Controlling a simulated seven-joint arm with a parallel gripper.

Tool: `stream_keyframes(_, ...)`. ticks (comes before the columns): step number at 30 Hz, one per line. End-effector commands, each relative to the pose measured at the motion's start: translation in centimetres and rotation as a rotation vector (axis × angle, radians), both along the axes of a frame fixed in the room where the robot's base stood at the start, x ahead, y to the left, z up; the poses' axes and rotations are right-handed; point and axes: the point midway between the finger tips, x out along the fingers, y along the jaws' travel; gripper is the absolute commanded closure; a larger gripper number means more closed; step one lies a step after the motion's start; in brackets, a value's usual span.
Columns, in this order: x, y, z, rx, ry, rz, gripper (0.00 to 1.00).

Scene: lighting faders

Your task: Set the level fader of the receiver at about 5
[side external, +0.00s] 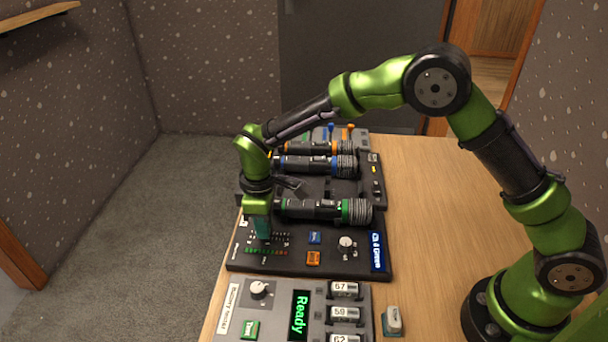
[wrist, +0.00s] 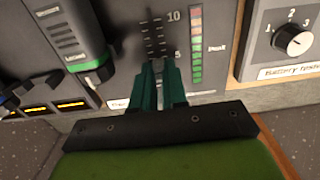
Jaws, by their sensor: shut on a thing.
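The receiver (side external: 335,265) is a dark panel on the table, with a blue label at its right end. Its level fader scale (wrist: 154,38) shows in the wrist view, with marks and the numbers 10 and 5. My gripper (side external: 261,232) points down onto the left part of the receiver. In the wrist view my gripper's green fingers (wrist: 162,66) are close together at the fader track, about level with the 5 mark. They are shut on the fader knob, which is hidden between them.
A column of red and green lights (wrist: 195,45) stands beside the scale. A knob marked battery tester (wrist: 293,40) is further right. A green-banded microphone (side external: 320,209) lies behind the fader, close to my wrist. A grey panel with a Ready display (side external: 300,314) is in front.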

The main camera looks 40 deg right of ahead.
Motion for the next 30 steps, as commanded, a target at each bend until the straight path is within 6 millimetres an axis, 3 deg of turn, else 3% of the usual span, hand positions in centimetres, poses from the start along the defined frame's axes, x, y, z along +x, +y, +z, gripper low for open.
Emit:
stream_keyframes(12, -0.73, -0.76, 0.13, 0.001, -0.003, -0.001, 1.00)
stream_keyframes(13, -0.72, -0.75, 0.13, 0.001, -0.003, -0.001, 0.86)
stream_keyframes(18, -0.73, -0.74, 0.10, 0.001, -0.002, -0.001, 0.61)
stream_keyframes(30, -0.70, -0.74, 0.92, 0.001, -0.004, -0.001, 0.61)
